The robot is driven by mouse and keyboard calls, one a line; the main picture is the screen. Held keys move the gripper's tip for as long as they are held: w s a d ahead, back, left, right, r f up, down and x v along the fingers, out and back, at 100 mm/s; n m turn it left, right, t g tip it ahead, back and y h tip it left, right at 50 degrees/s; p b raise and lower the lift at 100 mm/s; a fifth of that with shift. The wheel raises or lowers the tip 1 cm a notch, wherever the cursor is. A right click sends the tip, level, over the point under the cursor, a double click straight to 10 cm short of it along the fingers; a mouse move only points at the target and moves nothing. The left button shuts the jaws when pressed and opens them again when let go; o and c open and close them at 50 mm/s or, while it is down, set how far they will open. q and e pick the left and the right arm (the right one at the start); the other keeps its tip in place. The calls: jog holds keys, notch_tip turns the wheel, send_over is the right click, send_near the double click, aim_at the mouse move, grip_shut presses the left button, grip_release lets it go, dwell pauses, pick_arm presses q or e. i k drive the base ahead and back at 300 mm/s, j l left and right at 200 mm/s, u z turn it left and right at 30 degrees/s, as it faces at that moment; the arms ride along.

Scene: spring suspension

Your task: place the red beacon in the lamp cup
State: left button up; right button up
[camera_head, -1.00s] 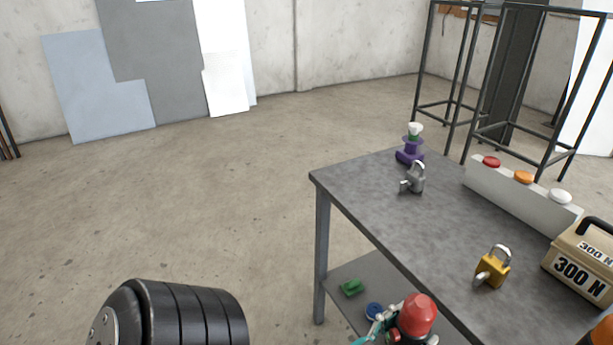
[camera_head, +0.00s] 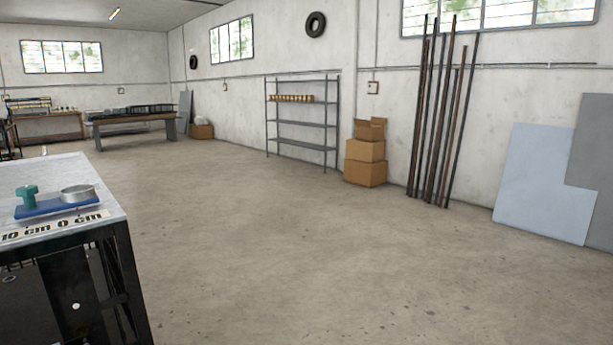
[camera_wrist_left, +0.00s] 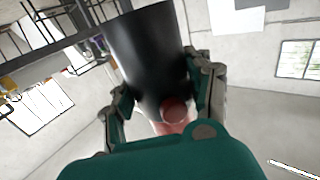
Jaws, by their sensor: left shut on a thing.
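In the left wrist view my left gripper (camera_wrist_left: 160,88) is shut on the red beacon (camera_wrist_left: 174,110), whose red part shows between the fingers near the teal palm. A large black cylinder stands behind or against it in that view; I cannot tell whether it belongs to the beacon. Neither gripper shows in the head view now. A shallow silver round cup (camera_head: 78,192) sits on a blue plate at the left; I cannot tell whether this is the lamp cup.
The blue plate (camera_head: 52,208) with a teal knob (camera_head: 28,195) lies on a grey-topped bench (camera_head: 70,170), whose front is labelled in cm. Open concrete floor lies right of it. Metal shelving (camera_head: 302,122), cardboard boxes (camera_head: 365,160) and leaning rods (camera_head: 436,125) stand along the wall.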

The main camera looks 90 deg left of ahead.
aim_at(79, 195)
jog(key=u, duration=2.3)
